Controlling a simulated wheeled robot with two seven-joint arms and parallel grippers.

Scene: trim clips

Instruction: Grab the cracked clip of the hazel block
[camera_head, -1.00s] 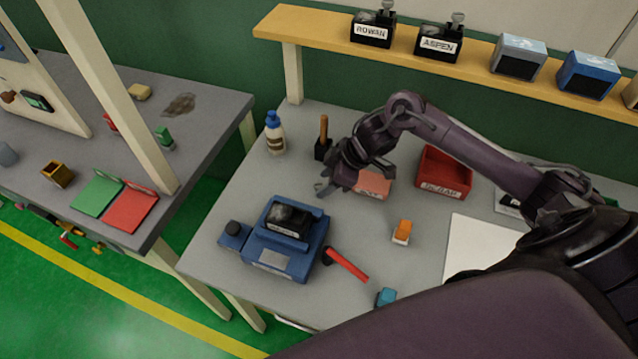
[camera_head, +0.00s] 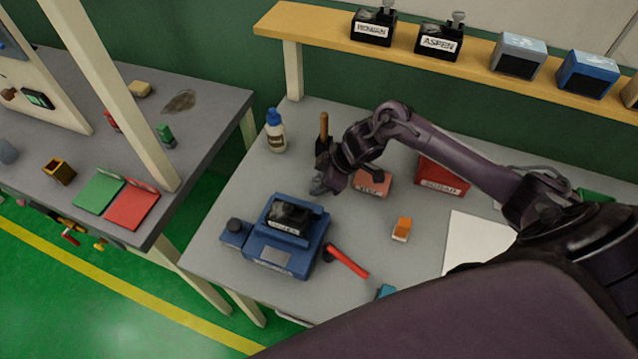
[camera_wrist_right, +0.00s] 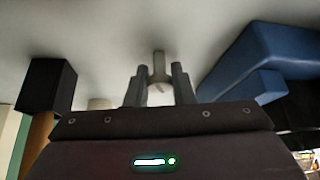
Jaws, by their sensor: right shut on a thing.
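The block (camera_head: 291,217) is dark and sits in a blue fixture (camera_head: 268,259) on the table; its label is too small to read surely. My right gripper (camera_head: 320,186) is behind and right of the block, apart from it and low over the table. In the right wrist view its fingers are shut on a small pale clip-like piece (camera_wrist_right: 158,68), which shows between and beyond the fingertips. I cannot make out a crack on it. My left gripper is not in view.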

